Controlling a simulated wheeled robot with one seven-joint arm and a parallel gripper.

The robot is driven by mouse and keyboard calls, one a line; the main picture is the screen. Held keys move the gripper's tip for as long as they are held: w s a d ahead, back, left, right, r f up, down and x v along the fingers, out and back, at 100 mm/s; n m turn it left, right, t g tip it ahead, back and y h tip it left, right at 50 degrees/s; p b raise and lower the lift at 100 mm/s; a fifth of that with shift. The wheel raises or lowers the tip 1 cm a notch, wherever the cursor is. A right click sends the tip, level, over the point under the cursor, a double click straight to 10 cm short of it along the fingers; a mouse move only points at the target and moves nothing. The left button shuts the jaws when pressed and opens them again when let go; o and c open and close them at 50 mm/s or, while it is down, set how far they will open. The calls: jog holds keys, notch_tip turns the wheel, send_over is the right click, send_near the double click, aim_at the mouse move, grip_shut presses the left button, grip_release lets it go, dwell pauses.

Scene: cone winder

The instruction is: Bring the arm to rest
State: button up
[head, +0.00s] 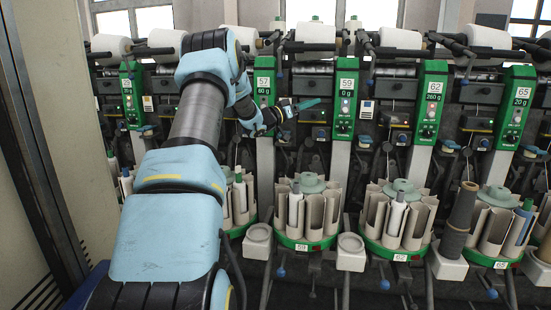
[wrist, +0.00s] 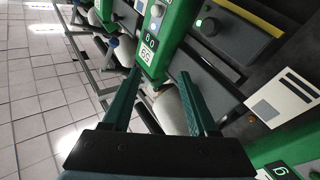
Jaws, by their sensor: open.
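My gripper (head: 306,104) is at the end of my raised blue and grey arm, in front of the cone winder near the green panels marked 57 (head: 263,84) and 59 (head: 345,98). In the wrist view my gripper (wrist: 160,72) shows two teal fingers spread apart with nothing between them. A green numbered panel (wrist: 165,40) lies beyond the fingertips. I cannot tell from these views exactly how far the fingers are from the machine. My arm hides part of the machine at the left.
White yarn cones (head: 401,38) line the top of the machine. Below stand round magazines (head: 308,196) with bobbins. A pale cabinet (head: 30,190) is close at left. Tiled floor (wrist: 35,95) is open in the wrist view.

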jog(key=s+a+f+n+g+y, duration=0.1)
jog(key=s+a+f+n+y, duration=0.6)
jog(key=s+a+f+y, duration=0.7)
jog(key=s+a+f+g+y, duration=0.1)
jog(key=s+f+g, duration=0.1)
jog(key=s, duration=0.8)
jog(key=s+a+f+g+y, duration=0.1)
jog(key=s+f+g, duration=0.1)
jog(key=s, duration=0.9)
jog(key=s+a+f+g+y, duration=0.1)
jog(key=s+g, duration=0.3)
jog(key=s, duration=0.6)
jog(key=shift+s+a+f+n+b, duration=0.15)
jog(key=shift+a+f+n+b, duration=0.2)
jog(key=shift+a+f, duration=0.2)
